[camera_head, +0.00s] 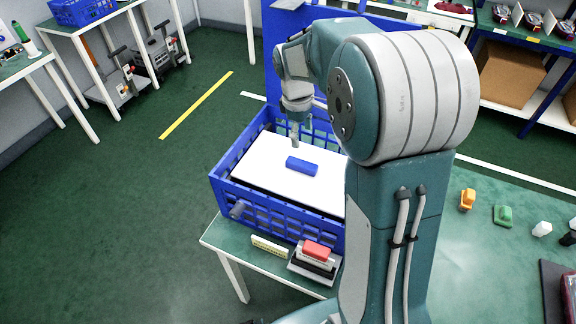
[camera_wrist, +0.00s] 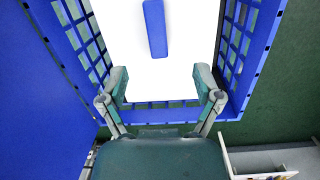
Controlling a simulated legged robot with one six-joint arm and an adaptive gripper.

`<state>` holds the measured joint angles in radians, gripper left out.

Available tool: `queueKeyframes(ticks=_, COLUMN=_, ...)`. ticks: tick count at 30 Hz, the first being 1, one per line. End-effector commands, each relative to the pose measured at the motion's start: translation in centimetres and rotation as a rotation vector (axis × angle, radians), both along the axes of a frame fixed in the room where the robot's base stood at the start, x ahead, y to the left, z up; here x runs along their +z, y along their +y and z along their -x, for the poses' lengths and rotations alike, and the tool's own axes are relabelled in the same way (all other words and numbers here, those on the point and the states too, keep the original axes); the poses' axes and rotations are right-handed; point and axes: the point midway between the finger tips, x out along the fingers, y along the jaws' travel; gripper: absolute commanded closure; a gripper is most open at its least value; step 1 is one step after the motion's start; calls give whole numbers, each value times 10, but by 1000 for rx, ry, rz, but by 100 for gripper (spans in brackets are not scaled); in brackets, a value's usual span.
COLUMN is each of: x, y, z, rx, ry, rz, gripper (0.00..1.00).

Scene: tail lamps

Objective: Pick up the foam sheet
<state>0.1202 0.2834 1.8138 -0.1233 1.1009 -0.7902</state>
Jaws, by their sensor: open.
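The white foam sheet (camera_head: 262,165) lies flat in the blue crate, with a blue block (camera_head: 301,166) on top of it. In the wrist view the sheet (camera_wrist: 192,45) fills the crate opening, and the block (camera_wrist: 154,28) stands ahead of my fingers. My gripper (camera_wrist: 161,76) is open and empty, its two fingers spread wide near the crate's near wall. In the head view my gripper (camera_head: 295,140) hangs over the far part of the sheet, and its fingers are small there. I cannot tell its exact height above the sheet. My arm hides the crate's right side.
The blue crate (camera_head: 280,199) has slatted walls around the sheet and stands on a green table (camera_head: 228,237). A red-topped device (camera_head: 318,252) sits in front of it. A tall blue panel (camera_wrist: 40,100) rises at the left in the wrist view. Small coloured parts (camera_head: 503,215) lie at right.

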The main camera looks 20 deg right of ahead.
Motion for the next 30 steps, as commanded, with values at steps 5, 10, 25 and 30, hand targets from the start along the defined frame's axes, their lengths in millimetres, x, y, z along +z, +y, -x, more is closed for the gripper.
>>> queueKeyframes(ticks=5, x=-18, y=-7, z=-11, rx=48, ry=45, rz=-1, gripper=17)
queueKeyframes(ticks=10, x=-39, y=-10, z=-9, rx=52, ry=52, rz=-3, gripper=17)
queueKeyframes(ticks=25, x=-102, y=-13, z=-6, rx=51, ry=50, rz=-3, gripper=17)
queueKeyframes(ticks=30, x=-123, y=-15, z=-4, rx=50, ry=48, rz=-2, gripper=17)
